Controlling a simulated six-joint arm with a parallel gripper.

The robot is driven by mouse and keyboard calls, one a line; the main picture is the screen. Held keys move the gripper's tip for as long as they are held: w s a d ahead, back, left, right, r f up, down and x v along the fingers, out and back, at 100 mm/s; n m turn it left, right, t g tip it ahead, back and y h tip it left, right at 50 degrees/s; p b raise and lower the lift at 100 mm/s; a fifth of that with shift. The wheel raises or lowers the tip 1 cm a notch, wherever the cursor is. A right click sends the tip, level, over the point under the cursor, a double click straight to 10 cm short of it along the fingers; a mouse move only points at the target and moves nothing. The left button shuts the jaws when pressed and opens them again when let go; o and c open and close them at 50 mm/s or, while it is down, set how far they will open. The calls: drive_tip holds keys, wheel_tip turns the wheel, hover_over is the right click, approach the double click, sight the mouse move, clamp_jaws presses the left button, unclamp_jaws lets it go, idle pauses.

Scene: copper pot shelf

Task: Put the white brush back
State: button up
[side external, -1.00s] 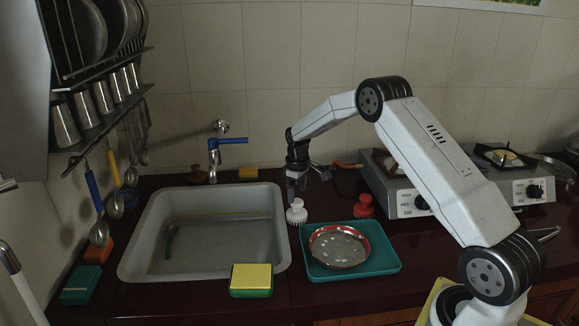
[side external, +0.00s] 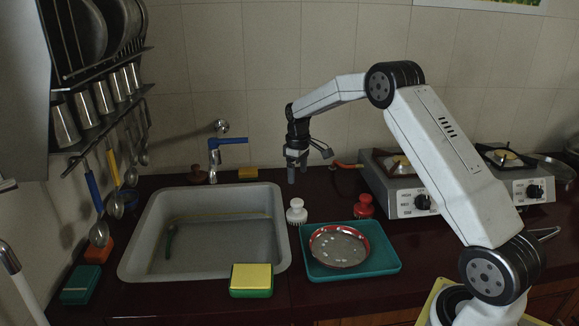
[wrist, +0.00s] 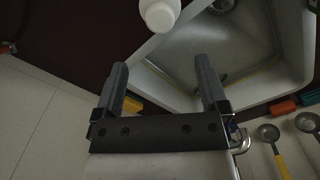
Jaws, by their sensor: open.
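The white brush (side external: 296,211) stands upright on the dark counter, between the sink and the teal tray, with its bristles down. Its round white top also shows in the wrist view (wrist: 160,13) at the upper edge, beyond the fingertips. My gripper (side external: 297,176) hangs above the counter, behind and above the brush, apart from it. In the wrist view my gripper (wrist: 160,78) has its two fingers spread wide with nothing between them.
The sink (side external: 140,240) is left of the brush, with a yellow-green sponge (side external: 251,280) on its front rim. The teal tray (side external: 385,265) holds a red-rimmed plate (side external: 340,246). A red brush (side external: 364,206) stands behind the tray. The stove (side external: 400,190) is to the right. The faucet (side external: 214,155) is behind the sink.

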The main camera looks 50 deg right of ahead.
drive_tip(key=s+a+r+t, duration=0.1)
drive_tip(key=s+a+r, duration=0.1)
drive_tip(key=s+a, duration=0.9)
drive_tip(key=s+a+f+m+t, duration=0.1)
drive_tip(key=s+a, duration=0.9)
drive_tip(key=s, duration=0.3)
drive_tip(key=shift+s+a+f+m+t, duration=0.15)
drive_tip(key=shift+a+f+m+t, duration=0.15)
drive_tip(key=shift+f+m, duration=0.1)
